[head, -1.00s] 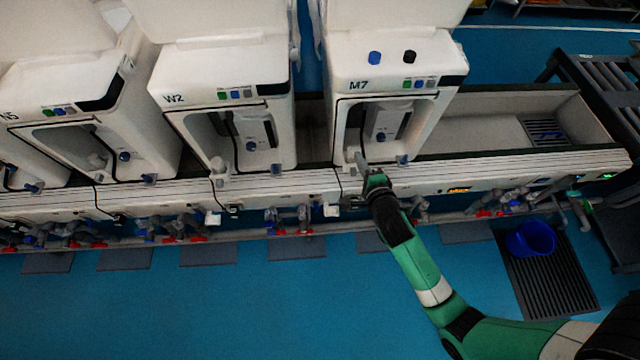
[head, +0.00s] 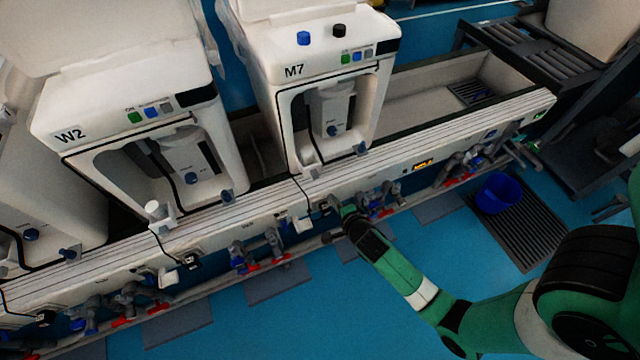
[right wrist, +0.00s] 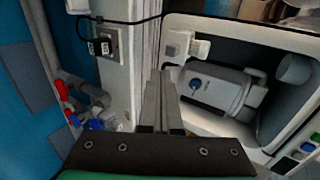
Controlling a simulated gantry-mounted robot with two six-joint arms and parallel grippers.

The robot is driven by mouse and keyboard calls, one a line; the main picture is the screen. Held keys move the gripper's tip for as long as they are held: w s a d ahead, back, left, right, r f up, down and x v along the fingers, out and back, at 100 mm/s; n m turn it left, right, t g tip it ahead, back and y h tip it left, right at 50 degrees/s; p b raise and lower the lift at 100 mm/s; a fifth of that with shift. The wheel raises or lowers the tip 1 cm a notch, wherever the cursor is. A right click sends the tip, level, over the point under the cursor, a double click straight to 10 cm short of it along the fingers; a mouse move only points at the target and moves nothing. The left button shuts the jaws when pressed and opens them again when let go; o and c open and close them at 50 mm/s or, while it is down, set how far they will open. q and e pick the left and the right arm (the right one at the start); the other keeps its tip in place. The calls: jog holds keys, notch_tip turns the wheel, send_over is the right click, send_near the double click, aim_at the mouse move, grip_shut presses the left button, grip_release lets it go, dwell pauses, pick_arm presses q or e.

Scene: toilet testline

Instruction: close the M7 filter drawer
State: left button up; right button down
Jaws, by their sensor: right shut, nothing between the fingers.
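The M7 machine (head: 320,60) stands on the bench in the middle of the head view, its front bay open. The filter drawer, a pale box with a blue knob (head: 333,115), sits inside the bay. It also shows in the right wrist view (right wrist: 215,88); I cannot tell whether it is fully in. My right gripper (head: 342,208) is in front of the bench rail, below the M7 bay and apart from the drawer. In the right wrist view its fingers (right wrist: 161,75) are together and empty, in front of the bay's edge. My left gripper is not in view.
The W2 machine (head: 130,110) stands to the left of M7. Pipes and valves with red handles (head: 262,262) run under the bench front. A black cable and socket (right wrist: 103,45) are close to the right gripper. A blue bucket (head: 497,193) stands on the floor at right.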

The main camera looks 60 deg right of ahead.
aim_at(316, 178)
jog(key=b+x, duration=0.1)
jog(key=x, duration=0.2)
jog(key=r+b+x, duration=0.1)
jog(key=x, duration=0.3)
jog(key=w+r+b+x, duration=0.1)
jog(key=x, duration=0.2)
jog(key=shift+d+f+b, duration=0.1)
jog(key=shift+d+b, duration=0.25)
jog(key=shift+d, duration=0.1)
